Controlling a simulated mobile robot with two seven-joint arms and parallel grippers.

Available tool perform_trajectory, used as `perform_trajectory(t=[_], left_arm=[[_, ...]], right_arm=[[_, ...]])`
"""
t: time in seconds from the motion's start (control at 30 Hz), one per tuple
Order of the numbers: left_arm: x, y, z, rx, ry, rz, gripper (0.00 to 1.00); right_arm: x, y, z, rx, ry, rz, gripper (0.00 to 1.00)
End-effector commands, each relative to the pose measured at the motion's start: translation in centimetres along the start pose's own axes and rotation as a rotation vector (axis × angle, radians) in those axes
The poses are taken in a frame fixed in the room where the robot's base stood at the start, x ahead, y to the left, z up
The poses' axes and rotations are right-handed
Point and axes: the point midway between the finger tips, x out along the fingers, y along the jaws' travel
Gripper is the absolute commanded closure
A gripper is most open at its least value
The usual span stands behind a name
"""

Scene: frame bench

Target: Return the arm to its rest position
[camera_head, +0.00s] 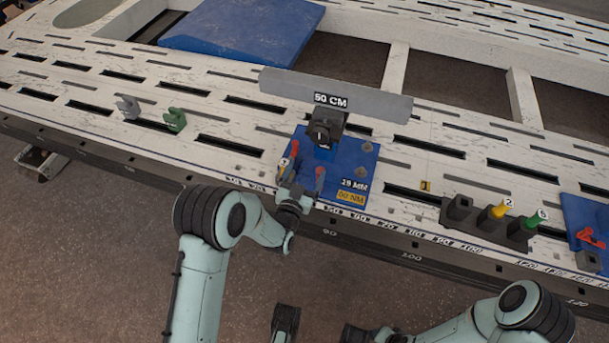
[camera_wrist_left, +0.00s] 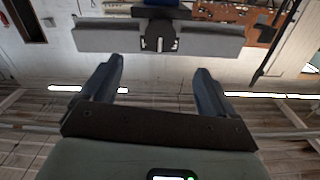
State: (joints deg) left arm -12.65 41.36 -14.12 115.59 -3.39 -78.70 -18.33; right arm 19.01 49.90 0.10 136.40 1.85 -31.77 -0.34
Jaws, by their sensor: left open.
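My left gripper (camera_head: 287,178) is at the front edge of the bench, by the near left corner of a blue plate (camera_head: 345,187). In the left wrist view its two fingers (camera_wrist_left: 155,85) stand wide apart with nothing between them. A grey bar (camera_head: 360,98) marked 50 CM sits on a dark clamp (camera_head: 326,127) above the plate. The bar also shows beyond the fingers in the wrist view (camera_wrist_left: 209,41). My right arm (camera_head: 460,328) is low at the bottom right; dark parts at its end are cut by the frame, so its jaw state is unclear.
Red-topped pegs (camera_head: 320,173) stand on the plate close to my left gripper. A dark holder (camera_head: 482,222) with yellow and green tools is to the right. Grey (camera_head: 128,106) and green (camera_head: 174,120) clips stand at left. The floor in front of the bench (camera_head: 110,230) is clear.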

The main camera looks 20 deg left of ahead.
Motion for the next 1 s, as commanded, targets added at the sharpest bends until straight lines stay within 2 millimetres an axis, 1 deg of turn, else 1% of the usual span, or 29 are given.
perform_trajectory(t=[0.47,0.57,0.67,0.77,0.8,0.87,0.9,0.97,1.0], left_arm=[[0.0,0.0,0.0,0.000,0.000,0.000,0.11],[-0.3,-0.2,1.0,-0.008,-0.031,-0.001,0.11],[-1.6,-0.8,4.3,-0.040,-0.140,-0.003,0.11],[-4.6,-1.5,10.0,-0.105,-0.333,-0.010,0.11],[-6.3,-1.7,12.5,-0.142,-0.426,-0.014,0.11],[-9.3,-1.9,16.1,-0.201,-0.570,-0.024,0.11],[-11.5,-1.9,18.3,-0.243,-0.664,-0.033,0.11],[-14.9,-1.7,21.1,-0.308,-0.802,-0.048,0.11],[-17.3,-1.5,22.7,-0.354,-0.892,-0.058,0.11]], right_arm=[[0.0,0.0,0.0,0.000,0.000,0.000,0.57],[0.0,0.0,0.0,0.000,0.001,0.000,0.57],[0.0,0.0,0.0,0.000,0.001,0.000,0.57],[0.0,0.0,0.0,0.000,0.001,0.000,0.57],[0.0,0.0,0.0,0.000,0.001,0.000,0.57],[0.0,0.0,0.0,0.000,0.001,0.000,0.57],[0.0,0.0,0.0,0.000,0.001,0.000,0.57],[0.0,0.0,0.0,0.000,0.001,0.000,0.57],[0.0,0.0,0.0,0.000,0.001,0.000,0.57]])
